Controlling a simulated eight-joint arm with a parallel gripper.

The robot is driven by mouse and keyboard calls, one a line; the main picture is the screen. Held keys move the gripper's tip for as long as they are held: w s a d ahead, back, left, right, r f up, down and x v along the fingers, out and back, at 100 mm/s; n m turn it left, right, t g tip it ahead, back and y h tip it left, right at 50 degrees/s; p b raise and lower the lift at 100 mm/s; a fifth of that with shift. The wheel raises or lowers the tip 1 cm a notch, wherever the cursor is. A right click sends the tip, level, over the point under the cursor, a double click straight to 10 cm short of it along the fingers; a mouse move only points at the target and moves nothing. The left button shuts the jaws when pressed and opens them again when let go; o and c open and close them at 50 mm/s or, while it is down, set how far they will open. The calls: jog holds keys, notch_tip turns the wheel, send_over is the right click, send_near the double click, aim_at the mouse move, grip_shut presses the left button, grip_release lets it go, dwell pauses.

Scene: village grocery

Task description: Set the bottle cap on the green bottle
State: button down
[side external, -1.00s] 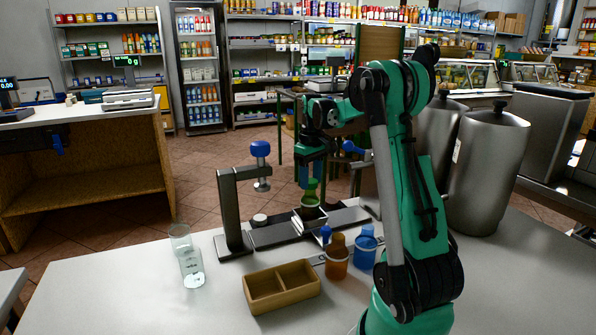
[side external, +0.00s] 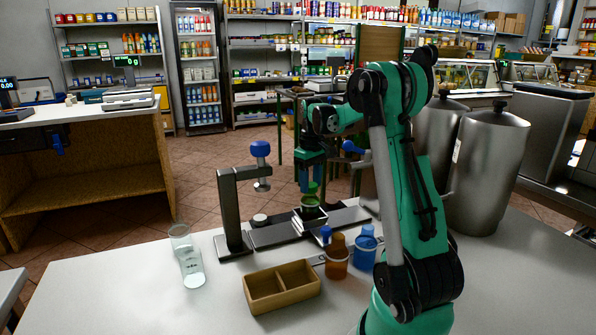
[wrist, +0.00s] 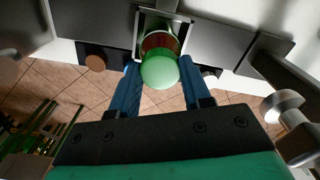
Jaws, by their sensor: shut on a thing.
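The green bottle (side external: 310,211) stands upright in a square metal holder on the dark fixture. The green bottle cap (side external: 311,189) is directly above its mouth, between the blue fingers of my gripper (side external: 311,184), which is shut on it. In the wrist view the rounded green cap (wrist: 160,72) sits between the two fingertips (wrist: 160,80). A reddish-brown part of the bottle (wrist: 159,42) shows behind it inside the square holder (wrist: 137,35). The cap hides the bottle's mouth, so I cannot tell whether they touch.
A dark clamp post with a blue knob (side external: 260,149) stands left of the bottle. An orange bottle (side external: 337,262), a blue bottle (side external: 365,252) and a two-compartment wooden tray (side external: 282,300) are in front. A clear glass (side external: 187,260) stands at left. The white table is open at front left.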

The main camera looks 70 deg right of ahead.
jog(key=shift+c, duration=1.6)
grip_release()
jog(key=shift+o, duration=0.2)
jog(key=shift+o, duration=1.4)
jog(key=shift+r, duration=3.5)
